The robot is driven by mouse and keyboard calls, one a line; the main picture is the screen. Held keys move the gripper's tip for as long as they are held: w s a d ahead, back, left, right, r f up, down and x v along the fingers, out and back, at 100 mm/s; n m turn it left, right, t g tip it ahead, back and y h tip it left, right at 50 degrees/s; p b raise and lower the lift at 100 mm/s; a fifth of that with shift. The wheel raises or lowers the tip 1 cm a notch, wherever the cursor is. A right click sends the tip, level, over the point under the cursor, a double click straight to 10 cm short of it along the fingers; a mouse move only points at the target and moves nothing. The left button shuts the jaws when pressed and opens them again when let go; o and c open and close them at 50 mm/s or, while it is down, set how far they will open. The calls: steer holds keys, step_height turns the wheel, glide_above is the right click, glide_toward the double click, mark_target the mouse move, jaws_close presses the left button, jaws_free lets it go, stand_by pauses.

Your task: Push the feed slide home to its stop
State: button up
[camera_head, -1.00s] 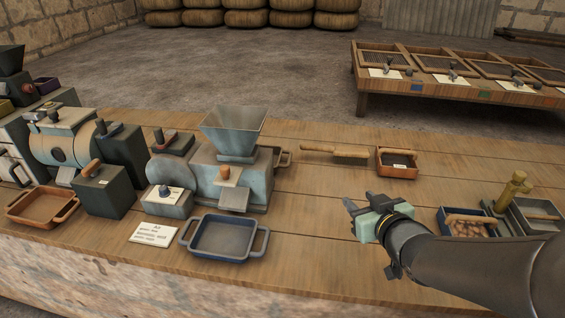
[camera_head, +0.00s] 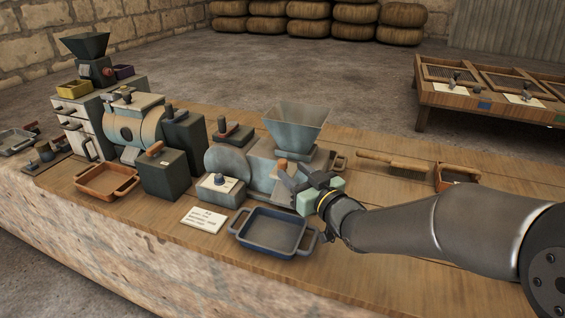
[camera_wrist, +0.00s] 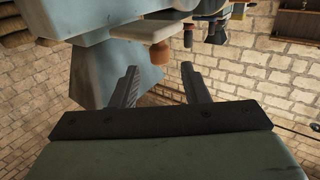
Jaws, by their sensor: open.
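The grey-blue mill with a square hopper (camera_head: 296,125) stands on the bench in the head view. A small brown knob (camera_head: 281,164) shows on its front, below the hopper. It looks like the feed slide's handle, but the slide's travel and stop cannot be made out. In the wrist view the knob (camera_wrist: 160,52) hangs at a pale plate (camera_wrist: 160,30), just beyond and between the fingertips. My gripper (camera_head: 290,180) is open and empty in front of the mill, close to the knob. I cannot tell whether it touches; the fingers partly hide the mill's front.
A blue tray (camera_head: 272,233) lies below my gripper, with a white card (camera_head: 204,219) to its left. A control box with a dark knob (camera_head: 220,188) is left of the mill. A wooden-handled tool (camera_head: 395,161) and a small box (camera_head: 456,176) lie to the right.

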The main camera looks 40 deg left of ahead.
mark_target(285, 165)
steer(key=x, duration=0.5)
steer(key=shift+w+a, duration=0.15)
steer(key=shift+a, duration=0.15)
